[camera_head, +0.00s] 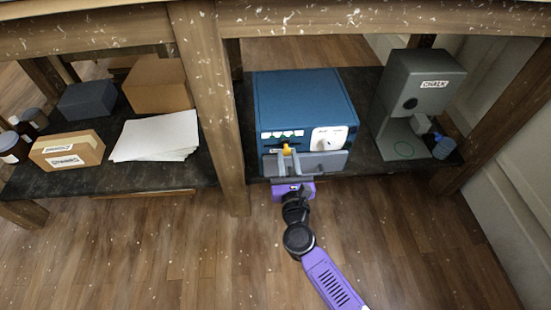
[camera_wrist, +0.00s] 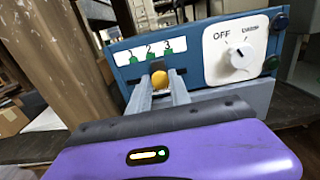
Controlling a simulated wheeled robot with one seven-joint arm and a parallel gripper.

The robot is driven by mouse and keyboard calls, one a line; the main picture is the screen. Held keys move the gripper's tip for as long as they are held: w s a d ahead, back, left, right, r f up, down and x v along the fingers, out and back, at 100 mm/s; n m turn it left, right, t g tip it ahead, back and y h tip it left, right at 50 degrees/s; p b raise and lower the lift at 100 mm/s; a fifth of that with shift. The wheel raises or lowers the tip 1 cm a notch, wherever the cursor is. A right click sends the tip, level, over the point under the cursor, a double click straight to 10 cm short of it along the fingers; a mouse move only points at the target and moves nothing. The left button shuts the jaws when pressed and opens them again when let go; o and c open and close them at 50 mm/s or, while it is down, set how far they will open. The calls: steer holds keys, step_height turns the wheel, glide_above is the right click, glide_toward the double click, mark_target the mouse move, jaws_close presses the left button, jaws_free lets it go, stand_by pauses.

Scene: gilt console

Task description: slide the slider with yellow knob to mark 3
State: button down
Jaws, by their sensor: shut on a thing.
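The yellow knob (camera_wrist: 159,80) sits on the front of a blue box (camera_head: 305,95), below a white strip with green marks 1, 2 and 3 (camera_wrist: 151,53). The knob also shows in the head view (camera_head: 287,149), roughly under mark 2; its exact place against the marks is hard to tell. My gripper (camera_wrist: 161,77) is shut on the knob, one grey finger on each side. In the head view my purple gripper body (camera_head: 293,191) is in front of the box, at the shelf's front edge.
A white dial panel (camera_wrist: 238,47) marked OFF is right of the marks, close to my fingers. A wooden post (camera_head: 217,100) stands left of the box. White papers (camera_head: 157,136) and cartons lie beyond it.

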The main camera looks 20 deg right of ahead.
steer(key=shift+s+d, duration=0.2)
steer(key=shift+d, duration=0.4)
steer(key=shift+s+d, duration=0.2)
steer(key=shift+d, duration=0.4)
steer(key=c, duration=1.2)
jaws_free()
steer(key=shift+d, duration=0.1)
steer(key=shift+s, duration=0.1)
steer(key=p+v, duration=0.1)
steer(key=v, duration=0.6)
steer(key=shift+s, duration=0.3)
